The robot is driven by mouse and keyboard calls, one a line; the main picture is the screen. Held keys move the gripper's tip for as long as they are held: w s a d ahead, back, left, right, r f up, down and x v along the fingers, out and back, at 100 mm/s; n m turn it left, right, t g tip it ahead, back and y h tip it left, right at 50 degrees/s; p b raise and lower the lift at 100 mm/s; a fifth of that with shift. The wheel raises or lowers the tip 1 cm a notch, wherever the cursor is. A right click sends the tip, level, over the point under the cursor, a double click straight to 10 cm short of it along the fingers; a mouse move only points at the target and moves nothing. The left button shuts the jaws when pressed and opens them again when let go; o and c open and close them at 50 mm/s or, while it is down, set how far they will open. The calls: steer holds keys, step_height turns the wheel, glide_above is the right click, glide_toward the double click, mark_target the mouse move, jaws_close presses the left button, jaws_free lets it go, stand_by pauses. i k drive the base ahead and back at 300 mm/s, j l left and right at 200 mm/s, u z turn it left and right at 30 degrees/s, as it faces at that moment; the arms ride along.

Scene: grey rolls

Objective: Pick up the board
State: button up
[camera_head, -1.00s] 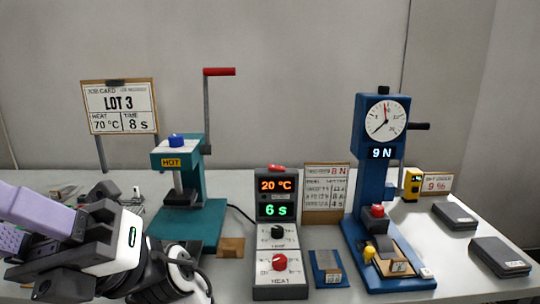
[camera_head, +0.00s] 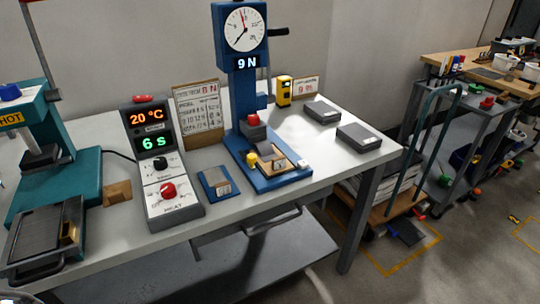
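It is not clear which thing the task calls the board. A brown board with a printed sheet (camera_head: 198,112) stands upright behind the control box, left of the blue press. A small blue board with a grey block (camera_head: 216,183) lies flat on the table between the control box and the blue press. A small plain brown piece (camera_head: 117,193) lies by the teal press base. My gripper is not in view.
The control box (camera_head: 160,165) reads 20 °C and 6 s. The blue press (camera_head: 247,100) reads 9 N. Two dark grey boxes (camera_head: 358,137) lie at the table's right. A dark tray (camera_head: 40,238) is front left. A cart (camera_head: 385,205) stands beyond the table.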

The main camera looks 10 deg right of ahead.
mark_target(269, 158)
steer(key=j+z, duration=0.1)
steer(key=z, duration=2)
steer(key=k+j, duration=0.15)
steer(key=j, duration=0.25)
steer(key=k+j+z, duration=0.1)
steer(key=j, duration=0.25)
steer(key=k+j, duration=0.2)
steer(key=j, duration=0.2)
steer(key=k+j, duration=0.15)
steer(key=j, duration=0.2)
steer(key=z, duration=0.05)
